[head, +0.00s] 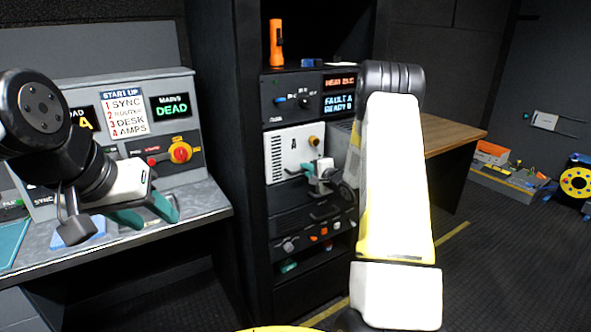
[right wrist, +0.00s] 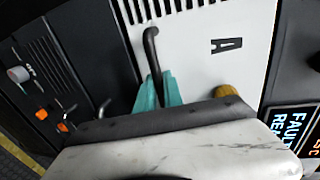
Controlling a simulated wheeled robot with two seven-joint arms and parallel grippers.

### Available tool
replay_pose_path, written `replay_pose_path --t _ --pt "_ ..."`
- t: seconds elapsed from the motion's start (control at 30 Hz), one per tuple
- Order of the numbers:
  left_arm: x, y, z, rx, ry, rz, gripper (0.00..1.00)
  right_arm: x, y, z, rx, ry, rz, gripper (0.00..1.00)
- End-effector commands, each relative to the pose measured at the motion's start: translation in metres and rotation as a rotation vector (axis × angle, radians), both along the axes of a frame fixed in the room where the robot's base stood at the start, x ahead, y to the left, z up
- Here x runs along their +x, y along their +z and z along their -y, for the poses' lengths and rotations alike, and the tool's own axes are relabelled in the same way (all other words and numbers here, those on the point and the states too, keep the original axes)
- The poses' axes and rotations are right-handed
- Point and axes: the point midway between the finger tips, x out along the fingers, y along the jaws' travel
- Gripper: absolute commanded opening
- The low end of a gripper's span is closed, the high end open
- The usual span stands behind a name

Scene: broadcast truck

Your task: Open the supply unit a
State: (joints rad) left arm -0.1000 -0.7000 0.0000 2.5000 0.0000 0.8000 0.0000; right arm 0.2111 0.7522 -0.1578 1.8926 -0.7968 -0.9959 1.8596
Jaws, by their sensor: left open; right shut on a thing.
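Supply unit A is a white-fronted unit (head: 283,160) in the dark rack, with vent slots, a letter A and a brass-coloured knob (head: 314,141). Its white front also fills the upper middle of the right wrist view (right wrist: 200,50). My right gripper (head: 311,170) is at the lower right of this front. In the right wrist view its teal fingers are shut on a dark bent handle (right wrist: 150,48) of the unit. The wrist hides part of the front's edge. I cannot tell whether the front stands out from the rack. My left gripper (head: 148,214) is open and empty above the left desk.
A panel with lit displays (head: 340,103) sits above the unit, and an orange torch (head: 276,42) stands on top. A control console (head: 125,120) with a red and yellow switch (head: 180,152) is on the left desk. A wooden table (head: 450,136) stands right of the rack.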

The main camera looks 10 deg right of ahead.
Motion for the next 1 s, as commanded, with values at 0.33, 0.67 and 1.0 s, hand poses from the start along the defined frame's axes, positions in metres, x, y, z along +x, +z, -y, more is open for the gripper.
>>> replay_pose_path --t 0.33,0.67,1.0 --pt "0.0 0.0 0.0 0.0 0.0 0.0 0.46 -0.059 0.0 0.024 0.001 -0.006 -0.003 0.0" --pt "0.0 0.0 0.0 0.0 0.0 0.0 0.46 -0.123 0.0 0.046 0.0 -0.004 -0.002 0.0" --pt "0.0 0.0 0.0 0.0 0.0 0.0 0.46 -0.142 0.0 0.052 0.0 0.0 -0.001 0.0"
